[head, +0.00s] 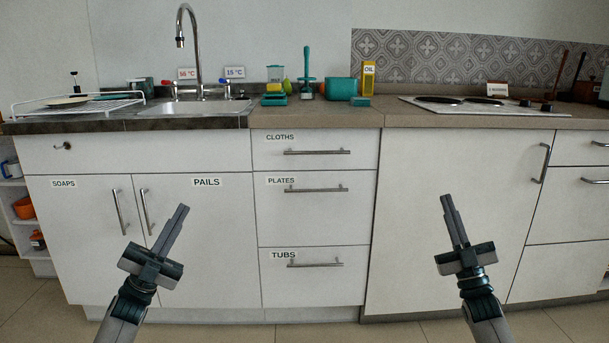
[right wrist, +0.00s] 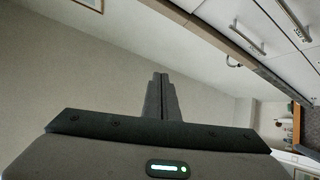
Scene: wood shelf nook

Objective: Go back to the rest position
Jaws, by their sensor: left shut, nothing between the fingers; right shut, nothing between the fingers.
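My left gripper (head: 182,212) is shut and empty, pointing up in front of the cabinet doors labelled SOAPS and PAILS. My right gripper (head: 446,201) is shut and empty, pointing up in front of the wide white cabinet panel on the right. The right gripper's closed fingers also show in the right wrist view (right wrist: 160,82), with nothing between them. Both grippers are in the air and hold no object.
Drawers labelled CLOTHS, PLATES and TUBS (head: 315,273) are closed. Open side shelves (head: 28,205) stand at the left.

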